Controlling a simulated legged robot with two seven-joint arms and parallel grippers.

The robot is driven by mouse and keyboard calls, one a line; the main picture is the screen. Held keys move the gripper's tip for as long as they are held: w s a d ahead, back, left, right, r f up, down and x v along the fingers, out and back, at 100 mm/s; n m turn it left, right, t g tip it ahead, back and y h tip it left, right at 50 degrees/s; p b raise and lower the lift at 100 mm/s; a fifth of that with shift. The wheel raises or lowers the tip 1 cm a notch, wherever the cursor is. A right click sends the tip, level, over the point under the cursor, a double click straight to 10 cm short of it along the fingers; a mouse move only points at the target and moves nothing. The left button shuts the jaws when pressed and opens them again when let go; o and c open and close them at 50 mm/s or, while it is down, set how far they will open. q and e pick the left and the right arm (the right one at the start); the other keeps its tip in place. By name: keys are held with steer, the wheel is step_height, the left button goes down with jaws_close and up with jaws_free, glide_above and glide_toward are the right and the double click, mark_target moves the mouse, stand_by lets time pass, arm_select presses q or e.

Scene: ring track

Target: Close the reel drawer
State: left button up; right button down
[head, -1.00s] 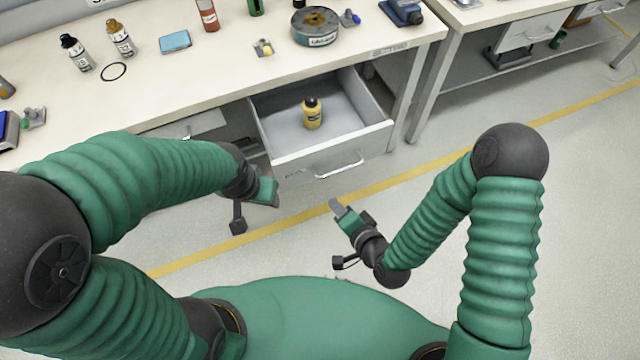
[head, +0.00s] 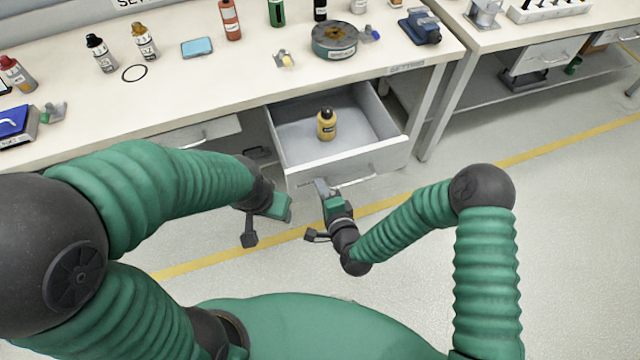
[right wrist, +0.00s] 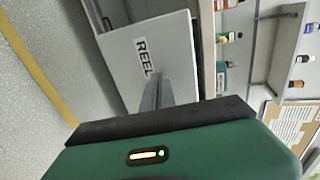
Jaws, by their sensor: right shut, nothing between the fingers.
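The reel drawer (head: 296,172) is pulled out from under the workbench, with a yellow bottle (head: 327,124) standing inside it. Its front carries a bar handle (head: 354,181). In the right wrist view the drawer front (right wrist: 133,60) shows the letters "REEL". My right gripper (head: 321,187) is shut and empty, close in front of the drawer front, left of the handle's middle. I cannot tell whether its tips touch the front. In the right wrist view its fingers (right wrist: 156,92) point at the front. My left gripper (head: 281,207) is below the drawer's left corner; its fingers are unclear.
On the bench top (head: 210,85) stand a round reel tin (head: 334,40), a blue box (head: 197,47), a black ring (head: 134,73) and several bottles. A bench leg (head: 440,110) stands right of the drawer. The floor in front, with a yellow line (head: 545,149), is clear.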

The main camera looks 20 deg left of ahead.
steer(key=shift+w+a, duration=0.35)
steer(key=shift+w, duration=0.05)
